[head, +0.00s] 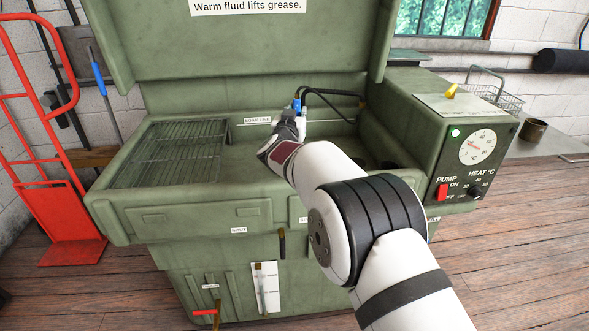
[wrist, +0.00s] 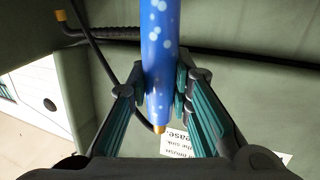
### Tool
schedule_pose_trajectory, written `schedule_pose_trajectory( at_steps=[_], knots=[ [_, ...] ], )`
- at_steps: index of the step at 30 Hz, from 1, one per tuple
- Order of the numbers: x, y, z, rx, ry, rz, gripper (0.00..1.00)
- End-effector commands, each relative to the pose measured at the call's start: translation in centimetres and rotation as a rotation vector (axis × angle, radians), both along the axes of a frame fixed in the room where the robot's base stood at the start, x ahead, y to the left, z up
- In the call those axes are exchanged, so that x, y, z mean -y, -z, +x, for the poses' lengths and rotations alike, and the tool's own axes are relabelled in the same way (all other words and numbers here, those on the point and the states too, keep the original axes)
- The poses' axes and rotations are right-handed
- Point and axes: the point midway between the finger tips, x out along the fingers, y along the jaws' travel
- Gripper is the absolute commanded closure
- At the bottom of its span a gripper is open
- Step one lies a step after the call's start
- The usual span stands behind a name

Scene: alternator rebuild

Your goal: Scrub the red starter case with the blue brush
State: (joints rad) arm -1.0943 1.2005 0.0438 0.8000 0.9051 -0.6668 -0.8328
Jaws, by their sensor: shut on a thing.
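My gripper (wrist: 166,84) is shut on a blue rod with pale spots and a brass-coloured end, which looks like the handle of the blue brush (wrist: 160,50). No bristles show. In the head view my gripper (head: 296,118) is over the back of the green wash basin, partly hidden by my arm, and a bit of the blue brush (head: 297,104) shows above it. A dark red patch shows at my wrist in the head view; I cannot tell whether it is part of my arm or the starter case. I cannot make out the red starter case in either view.
A wire grid (head: 168,150) covers the basin's left side. A black hose (head: 335,94) arches behind my gripper. The raised green lid (head: 240,45) stands above. A control box (head: 455,150) is at the right, a red hand truck (head: 70,235) at the left.

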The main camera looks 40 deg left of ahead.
Motion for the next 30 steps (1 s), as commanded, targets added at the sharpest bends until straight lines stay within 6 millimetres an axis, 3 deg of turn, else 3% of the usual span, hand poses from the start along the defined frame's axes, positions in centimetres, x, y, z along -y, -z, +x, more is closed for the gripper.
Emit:
schedule_pose_trajectory(
  at_steps=[30],
  knots=[
    [3.8, 0.2, -0.2, -0.004, -0.001, -0.004, 1.0]
  ],
)
